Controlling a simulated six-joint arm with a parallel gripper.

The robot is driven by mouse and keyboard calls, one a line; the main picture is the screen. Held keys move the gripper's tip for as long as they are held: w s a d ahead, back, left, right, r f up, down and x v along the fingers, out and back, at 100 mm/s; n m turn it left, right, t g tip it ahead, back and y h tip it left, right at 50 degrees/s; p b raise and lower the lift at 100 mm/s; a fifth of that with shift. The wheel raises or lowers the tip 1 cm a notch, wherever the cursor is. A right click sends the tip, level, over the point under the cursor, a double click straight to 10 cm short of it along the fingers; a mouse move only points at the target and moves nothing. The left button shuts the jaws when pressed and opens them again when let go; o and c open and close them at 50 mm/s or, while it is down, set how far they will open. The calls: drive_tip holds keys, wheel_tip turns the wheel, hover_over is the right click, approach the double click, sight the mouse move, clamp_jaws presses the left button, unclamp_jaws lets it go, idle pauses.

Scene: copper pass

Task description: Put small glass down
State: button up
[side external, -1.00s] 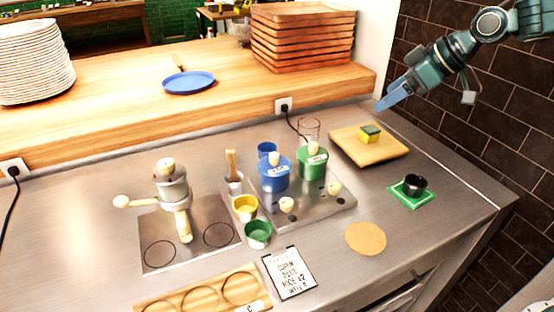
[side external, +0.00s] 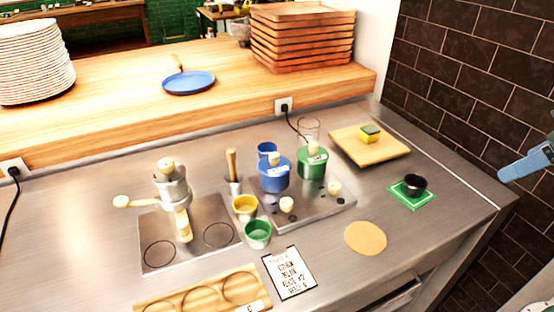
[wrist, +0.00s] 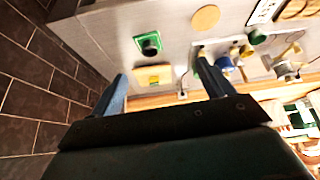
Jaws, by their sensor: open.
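My gripper (wrist: 161,70) is open with nothing between its fingers in the wrist view. In the side view only a blue finger (side external: 525,165) shows at the right edge, out past the counter's right end. A clear glass (side external: 308,129) stands upright behind the green lidded pot (side external: 313,165), partly hidden by it. A small dark cup (side external: 414,182) stands upright on a green square mat (side external: 424,201) near the counter's right edge. The cup also shows in the wrist view (wrist: 149,45). I cannot tell which of these is the small glass.
A wooden board (side external: 385,155) with a sponge (side external: 370,133) lies behind the mat. A round tan disc (side external: 366,238) lies in front. Blue and green pots, small coloured cups and a grinder-like device (side external: 172,185) fill the middle. A brick wall (side external: 480,85) stands at the right.

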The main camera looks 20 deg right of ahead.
sight(308, 132)
drive_tip(key=shift+o, duration=0.4)
drive_tip(key=shift+s+d+f+m, duration=0.1)
drive_tip(key=shift+s+f+m, duration=0.1)
drive_tip(key=shift+s, duration=0.35)
drive_tip(key=shift+s+d+f+m, duration=0.1)
drive_tip(key=shift+s+d+f, duration=0.1)
drive_tip(key=shift+s, duration=0.3)
drive_tip(key=shift+s+d+f+m, duration=0.1)
drive_tip(key=shift+s+f, duration=0.1)
drive_tip(key=shift+s, duration=0.35)
drive_tip(key=w+a+r+n+y, duration=0.15)
drive_tip(key=w+r, duration=0.25)
drive_tip(key=w, duration=0.8)
drive_tip(key=w+a+r+n, duration=0.2)
drive_tip(key=w+r+n, duration=0.15)
drive_tip(key=w, duration=0.85)
drive_tip(key=w+f+n, duration=0.1)
drive_tip(key=w+f, duration=0.3)
drive_tip(key=w, duration=0.3)
drive_tip(key=w+f+n+g+y, duration=0.1)
drive_tip(key=w+f, duration=0.3)
drive_tip(key=w, duration=0.4)
drive_tip(key=w+f+n+y, duration=0.1)
drive_tip(key=w+f+n, duration=0.1)
drive_tip(key=w+f, duration=0.2)
drive_tip(key=w, duration=0.3)
drive_tip(key=shift+w+a+g, duration=0.3)
drive_tip(key=shift+w+a, duration=0.05)
drive_tip(key=shift+w, duration=0.05)
drive_tip(key=shift+f, duration=0.2)
